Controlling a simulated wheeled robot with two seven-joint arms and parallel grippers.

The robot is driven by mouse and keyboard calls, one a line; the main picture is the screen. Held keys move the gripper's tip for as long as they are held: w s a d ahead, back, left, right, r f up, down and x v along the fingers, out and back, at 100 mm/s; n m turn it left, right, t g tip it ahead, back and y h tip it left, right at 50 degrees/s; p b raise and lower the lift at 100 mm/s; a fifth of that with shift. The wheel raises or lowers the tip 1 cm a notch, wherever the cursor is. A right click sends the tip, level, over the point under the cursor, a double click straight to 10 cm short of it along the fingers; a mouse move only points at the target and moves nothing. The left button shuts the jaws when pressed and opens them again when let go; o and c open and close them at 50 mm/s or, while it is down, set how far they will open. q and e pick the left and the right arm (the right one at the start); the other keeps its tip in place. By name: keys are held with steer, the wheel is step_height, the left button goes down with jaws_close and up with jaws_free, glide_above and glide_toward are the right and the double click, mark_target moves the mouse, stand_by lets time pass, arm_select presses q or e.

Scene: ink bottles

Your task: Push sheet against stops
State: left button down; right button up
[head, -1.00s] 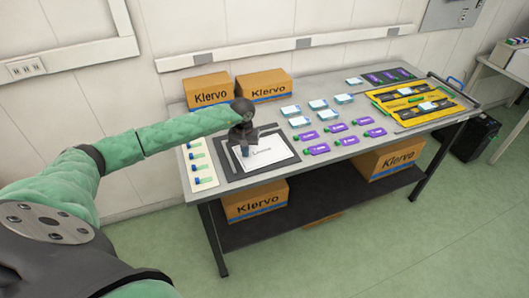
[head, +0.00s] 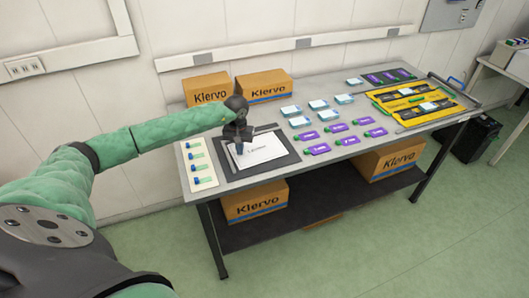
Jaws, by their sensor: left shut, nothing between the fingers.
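My left gripper (head: 240,152) points down at the left part of the sheet, fingers shut and empty. It hides part of the sheet's left edge and the stop behind it. I cannot tell whether the fingertips touch the sheet. My right gripper is not in view.
A pale strip with several small bottles (head: 197,168) lies left of the board. Purple pouches (head: 316,149) and pale blue packs (head: 299,121) lie to the right. A yellow tray (head: 408,97) is at the far right. Two Klervo boxes (head: 264,86) stand behind.

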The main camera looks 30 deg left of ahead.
arm_select(q)
steer(key=shift+a+f+b, duration=0.25)
steer(key=shift+a+b, duration=0.4)
steer(key=shift+a, duration=0.55)
steer(key=shift+a+r, duration=0.2)
steer(key=shift+r, duration=0.5)
steer(key=shift+d+r+p, duration=0.2)
steer(key=shift+r+p, duration=0.1)
steer(key=shift+r, duration=2.6)
